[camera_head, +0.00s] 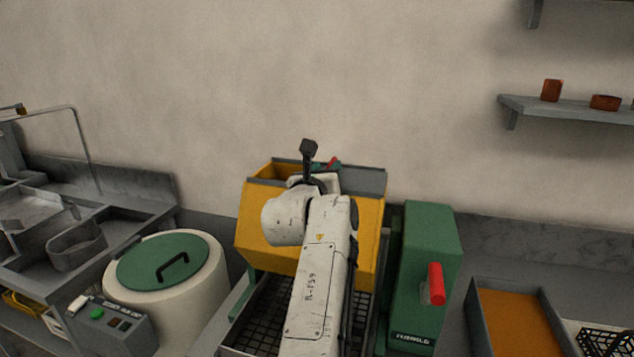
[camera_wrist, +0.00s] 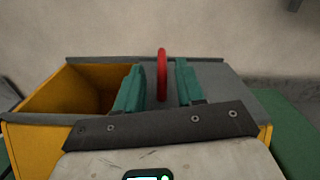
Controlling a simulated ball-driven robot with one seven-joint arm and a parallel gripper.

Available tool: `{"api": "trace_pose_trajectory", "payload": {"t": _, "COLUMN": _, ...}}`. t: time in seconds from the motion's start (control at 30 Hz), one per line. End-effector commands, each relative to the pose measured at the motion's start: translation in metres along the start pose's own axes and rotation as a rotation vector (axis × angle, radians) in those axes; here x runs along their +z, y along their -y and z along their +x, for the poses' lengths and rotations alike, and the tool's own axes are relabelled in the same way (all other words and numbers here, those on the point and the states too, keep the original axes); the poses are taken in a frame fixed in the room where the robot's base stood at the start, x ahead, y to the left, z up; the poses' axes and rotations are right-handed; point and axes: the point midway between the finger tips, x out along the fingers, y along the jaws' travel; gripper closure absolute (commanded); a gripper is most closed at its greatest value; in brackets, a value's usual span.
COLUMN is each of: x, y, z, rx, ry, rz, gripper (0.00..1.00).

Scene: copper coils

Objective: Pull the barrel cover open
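The barrel (camera_head: 362,245) is a yellow box with grey rims, at the middle of the head view. Its grey cover (camera_head: 366,180) lies over the right part of the top; the left part is open and shows the yellow inside in the wrist view (camera_wrist: 75,90). A red handle (camera_wrist: 162,75) stands up from the cover. My gripper (camera_wrist: 158,85) is open, its two teal fingers on either side of the red handle with gaps to both. In the head view, my gripper (camera_head: 327,164) is mostly hidden behind my white arm.
A green machine housing (camera_head: 425,240) with a red lever (camera_head: 436,284) stands right of the barrel. A white drum with a green lid (camera_head: 170,262) stands at left. A wall shelf (camera_head: 570,108) is at right. The wall above the barrel is bare.

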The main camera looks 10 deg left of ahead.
Motion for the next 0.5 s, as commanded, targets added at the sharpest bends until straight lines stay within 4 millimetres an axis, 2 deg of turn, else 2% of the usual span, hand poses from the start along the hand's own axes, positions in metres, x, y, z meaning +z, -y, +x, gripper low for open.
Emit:
{"api": "trace_pose_trajectory", "payload": {"t": 0.3, "x": -0.002, "y": -0.001, "z": -0.05, "rx": 0.001, "ry": 0.003, "rz": -0.001, "gripper": 0.62}}
{"api": "trace_pose_trajectory", "payload": {"t": 0.5, "x": -0.001, "y": -0.001, "z": -0.075, "rx": 0.002, "ry": 0.002, "rz": -0.001, "gripper": 0.62}}
